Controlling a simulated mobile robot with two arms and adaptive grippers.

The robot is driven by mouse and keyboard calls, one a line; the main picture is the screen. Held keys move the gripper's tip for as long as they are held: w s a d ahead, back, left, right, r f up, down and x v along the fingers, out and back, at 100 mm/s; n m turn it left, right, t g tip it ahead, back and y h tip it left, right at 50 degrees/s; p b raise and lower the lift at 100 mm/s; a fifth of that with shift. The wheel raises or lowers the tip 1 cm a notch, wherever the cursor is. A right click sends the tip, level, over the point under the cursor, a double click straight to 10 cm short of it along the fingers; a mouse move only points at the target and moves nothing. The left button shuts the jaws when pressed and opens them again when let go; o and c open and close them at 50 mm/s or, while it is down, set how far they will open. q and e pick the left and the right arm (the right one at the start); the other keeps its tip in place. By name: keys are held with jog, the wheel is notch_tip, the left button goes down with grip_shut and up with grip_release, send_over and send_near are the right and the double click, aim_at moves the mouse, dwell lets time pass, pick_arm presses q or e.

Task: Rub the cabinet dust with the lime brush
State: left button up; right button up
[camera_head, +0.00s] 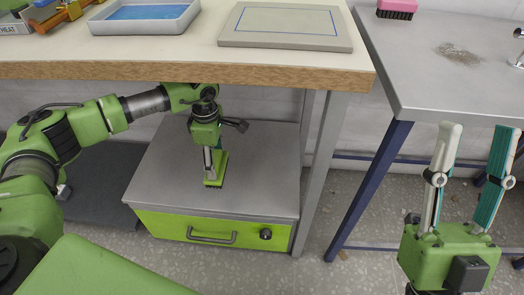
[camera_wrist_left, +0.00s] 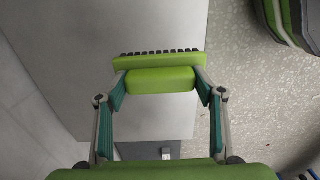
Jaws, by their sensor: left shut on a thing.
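The lime brush (camera_head: 215,174) is held bristles down at the grey top of the low cabinet (camera_head: 260,180), under the workbench. I cannot tell whether the bristles touch it. My left gripper (camera_head: 212,160) is shut on the brush. In the left wrist view, both fingers of the gripper (camera_wrist_left: 160,86) close on the green handle block of the brush (camera_wrist_left: 160,80), with dark bristles along its far edge. No dust shows on the visible cabinet top; any under the brush is hidden. My right gripper (camera_head: 478,132) is open and empty, fingers up, at the right.
The workbench (camera_head: 180,72) overhangs the cabinet, with a tray (camera_head: 145,27) and a flat board (camera_head: 287,42) on it. A metal table (camera_head: 430,85) at the right bears a brown dust patch (camera_head: 458,54) and a pink brush (camera_head: 397,5). Table legs stand right of the cabinet.

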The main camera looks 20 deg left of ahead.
jog(key=shift+w+a+f+g+h+p, duration=0.25)
jog(key=shift+w+f+g, duration=0.35)
jog(key=shift+w, duration=0.3)
jog(key=shift+w+a+f+g+h+p, duration=0.1)
jog(key=shift+w+f+g+h, duration=0.35)
jog(key=shift+w+f, duration=0.35)
jog(key=shift+r, duration=0.1)
